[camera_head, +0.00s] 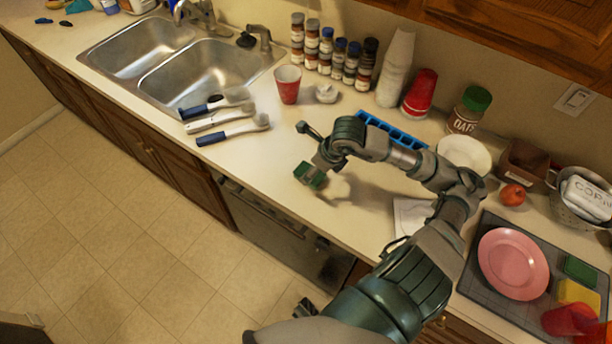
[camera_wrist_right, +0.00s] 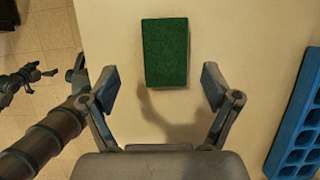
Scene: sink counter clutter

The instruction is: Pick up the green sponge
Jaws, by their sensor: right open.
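The green sponge (camera_head: 310,175) lies on the counter near its front edge in the head view. It also shows whole in the right wrist view (camera_wrist_right: 165,53), as a dark green rectangle just beyond the fingertips. My right gripper (camera_head: 313,150) is above the counter beside the sponge. In the right wrist view my right gripper (camera_wrist_right: 158,85) is open and empty, its fingers apart on either side of the line to the sponge. Dark parts at the bottom of the head view look like my left gripper (camera_head: 304,308); its jaws are unclear.
A blue tray (camera_head: 392,130) lies behind my right arm. Brushes (camera_head: 232,131), a red cup (camera_head: 288,84) and a sink (camera_head: 205,75) are to the left. A mat at right holds a pink plate (camera_head: 513,263), another green sponge (camera_head: 580,270) and a yellow sponge (camera_head: 578,292).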

